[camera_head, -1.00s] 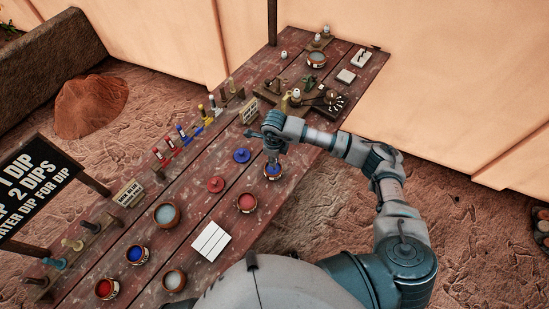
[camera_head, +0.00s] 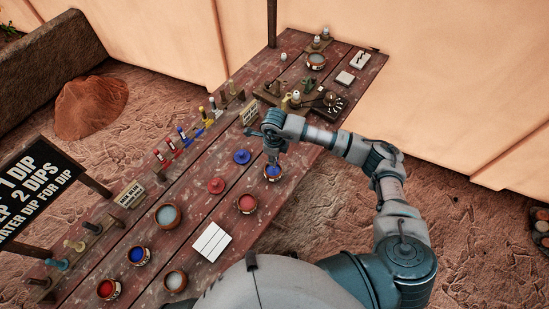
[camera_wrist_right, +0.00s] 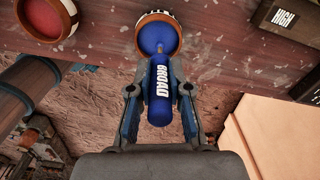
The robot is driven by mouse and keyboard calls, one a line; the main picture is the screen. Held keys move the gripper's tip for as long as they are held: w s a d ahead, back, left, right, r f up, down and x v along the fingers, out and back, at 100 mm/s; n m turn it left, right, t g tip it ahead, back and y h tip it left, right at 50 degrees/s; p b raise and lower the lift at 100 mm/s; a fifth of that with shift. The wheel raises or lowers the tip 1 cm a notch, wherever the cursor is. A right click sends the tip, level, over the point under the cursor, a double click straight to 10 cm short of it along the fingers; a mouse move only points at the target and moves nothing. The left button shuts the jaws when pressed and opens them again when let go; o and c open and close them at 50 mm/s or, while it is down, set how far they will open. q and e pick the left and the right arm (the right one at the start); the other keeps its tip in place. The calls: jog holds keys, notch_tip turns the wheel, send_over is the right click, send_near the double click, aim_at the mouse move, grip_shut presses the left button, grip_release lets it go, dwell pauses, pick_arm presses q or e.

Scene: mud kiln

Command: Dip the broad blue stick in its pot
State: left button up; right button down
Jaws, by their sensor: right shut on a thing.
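My right gripper (camera_wrist_right: 159,95) is shut on the broad blue stick (camera_wrist_right: 160,90), whose handle reads "BROAD" in the right wrist view. The stick's far end meets the blue paint in a terracotta pot (camera_wrist_right: 174,24); how deep it sits is hard to tell. In the head view, my right gripper (camera_head: 273,158) is above this blue pot (camera_head: 273,179) near the table's right edge. A blue lid (camera_head: 242,157) lies on the table to the left of the pot. My left gripper is not in view.
A red pot (camera_head: 246,204) and a red lid (camera_head: 216,186) are close to the blue pot. Another blue pot (camera_head: 138,256), a white tile (camera_head: 211,242) and several water and paint pots stand nearer. Racked sticks (camera_head: 183,137) line the table's left edge.

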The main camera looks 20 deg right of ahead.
jog(key=shift+d+r+p, duration=0.15)
jog(key=shift+r+p, duration=1.05)
jog(key=shift+r, duration=1.35)
